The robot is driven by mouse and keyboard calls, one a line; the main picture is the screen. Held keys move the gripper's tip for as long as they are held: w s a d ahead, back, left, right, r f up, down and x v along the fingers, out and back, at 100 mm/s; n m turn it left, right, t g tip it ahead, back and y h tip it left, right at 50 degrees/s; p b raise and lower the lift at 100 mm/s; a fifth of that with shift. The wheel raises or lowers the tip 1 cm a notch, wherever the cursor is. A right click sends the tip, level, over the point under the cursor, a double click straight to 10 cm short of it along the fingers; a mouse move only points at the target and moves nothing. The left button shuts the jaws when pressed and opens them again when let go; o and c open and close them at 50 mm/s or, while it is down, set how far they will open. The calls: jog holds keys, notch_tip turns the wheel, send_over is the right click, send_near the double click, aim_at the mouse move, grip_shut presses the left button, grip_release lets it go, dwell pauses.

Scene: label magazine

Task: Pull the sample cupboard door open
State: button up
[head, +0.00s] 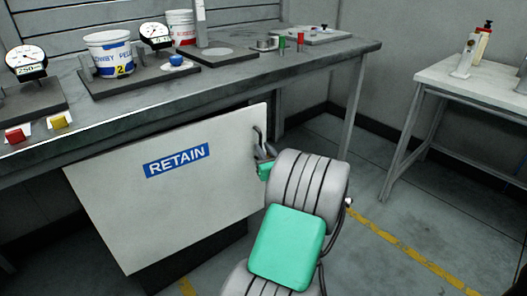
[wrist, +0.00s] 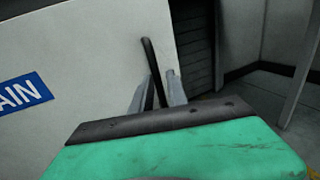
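The sample cupboard door (head: 110,205) is a pale panel with a blue RETAIN label (head: 176,160), under the bench. Its dark bar handle (head: 257,137) is near the right edge and also shows in the wrist view (wrist: 148,52). My gripper (head: 262,153) is at the handle's lower part. In the wrist view its two grey fingers (wrist: 157,88) stand one on each side of the bar, with narrow gaps showing, so they look open around it. The lower end of the handle is hidden by my gripper. A dark slatted surface (wrist: 194,45) shows past the door's right edge.
The bench top (head: 215,78) above the door carries gauges, tubs and small blocks. A bench leg (head: 355,105) stands to the right of the cupboard. A pale side table (head: 480,85) stands further right. The floor between, with a yellow line (head: 410,258), is clear.

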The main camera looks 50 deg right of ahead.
grip_shut()
jog(key=shift+s+d+r, duration=0.15)
dwell(1.2)
